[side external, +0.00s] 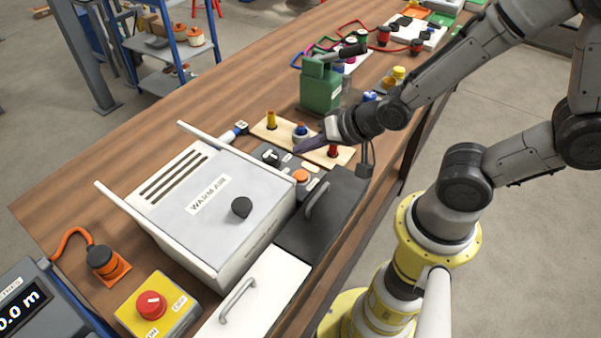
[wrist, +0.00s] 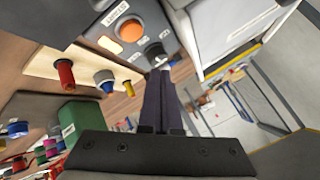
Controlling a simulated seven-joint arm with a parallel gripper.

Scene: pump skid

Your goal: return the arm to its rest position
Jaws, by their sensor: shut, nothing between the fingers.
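My gripper (side external: 300,149) reaches in from the right in the side external view, with its dark fingers pointing left over the small control panel and the wooden board. In the wrist view the fingers (wrist: 163,85) are together with nothing between them. Their tips appear close to a black knob (wrist: 154,52) on the grey control panel (wrist: 100,42), but I cannot tell whether they touch it. The orange button (side external: 301,175) on that panel sits just below the fingers in the side external view.
A white "WARM AIR" box (side external: 215,205) with raised side rails stands left of the gripper. A wooden board (side external: 275,128) with colored pegs lies beneath the wrist. A green pump (side external: 320,90) stands behind it. A red stop button (side external: 151,304) is at the front. Floor is clear to the right.

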